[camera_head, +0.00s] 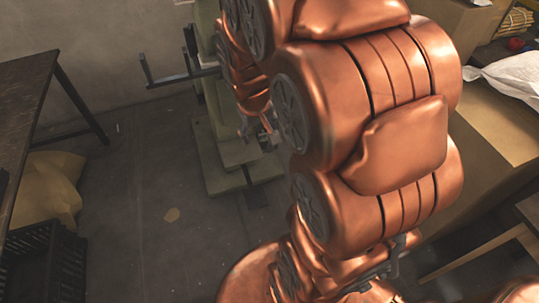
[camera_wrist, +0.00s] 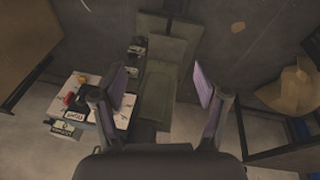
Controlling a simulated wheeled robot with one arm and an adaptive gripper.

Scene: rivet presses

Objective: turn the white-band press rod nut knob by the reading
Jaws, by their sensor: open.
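A grey-green press (camera_head: 218,125) stands on the floor behind my copper arm in the head view, with a stepped base and a dark bar at its left. Its green base plates (camera_wrist: 157,92) appear to show between my fingers in the wrist view. My gripper (camera_wrist: 160,88) is open and empty, its two fingers wide apart above these plates. In the head view my gripper (camera_head: 262,126) is small and partly hidden by my arm, in front of the press. I cannot make out a white band, rod nut knob or reading.
A light surface (camera_wrist: 88,100) with labels and a small red item (camera_wrist: 70,98) lies left of my fingers. A dark table (camera_head: 28,95), yellow sack (camera_head: 48,188) and black crate (camera_head: 45,262) stand at left.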

